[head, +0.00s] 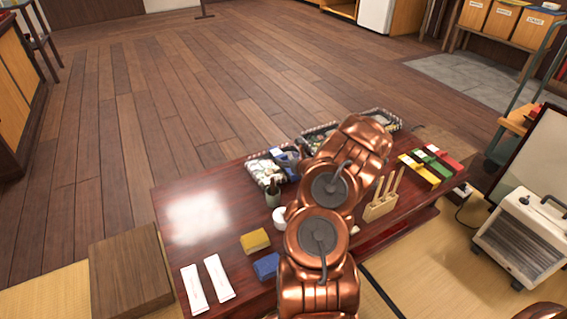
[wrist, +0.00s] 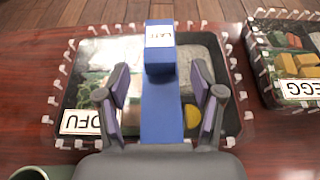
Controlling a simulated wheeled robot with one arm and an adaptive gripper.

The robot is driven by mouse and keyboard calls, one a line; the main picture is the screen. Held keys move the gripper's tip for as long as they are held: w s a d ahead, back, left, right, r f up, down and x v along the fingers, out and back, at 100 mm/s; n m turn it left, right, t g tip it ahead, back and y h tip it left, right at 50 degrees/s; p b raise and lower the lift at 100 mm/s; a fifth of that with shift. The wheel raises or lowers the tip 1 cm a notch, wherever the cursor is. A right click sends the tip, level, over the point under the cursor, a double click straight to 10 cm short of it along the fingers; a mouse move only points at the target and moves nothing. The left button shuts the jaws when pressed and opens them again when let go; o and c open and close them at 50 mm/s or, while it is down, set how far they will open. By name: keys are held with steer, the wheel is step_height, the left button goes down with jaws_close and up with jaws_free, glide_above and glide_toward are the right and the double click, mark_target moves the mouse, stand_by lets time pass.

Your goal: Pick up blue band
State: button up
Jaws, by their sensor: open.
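The blue band (wrist: 161,110) runs from top to bottom across a clear-lidded bento box (wrist: 225,118) in the wrist view. It has a raised blue block with a white label near its far end. The box carries a label ending in "OFU" (wrist: 80,122). My gripper (wrist: 160,80) is open, with one finger on each side of the band and a gap to it on both sides. The near end of the band is hidden by my gripper.
Another box labelled "EGG" (wrist: 295,62) stands to the right. A dark cup (wrist: 28,173) is at the lower left. On the table (head: 190,180), yellow, green and red strips (head: 432,163) lie right, beside a wooden holder (head: 380,208). Folded yellow (head: 255,240) and blue (head: 266,266) cloths lie in front.

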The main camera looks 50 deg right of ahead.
steer(key=shift+x, duration=0.8)
steer(key=c, duration=1.1)
steer(key=shift+c, duration=0.2)
steer(key=shift+r, duration=0.1)
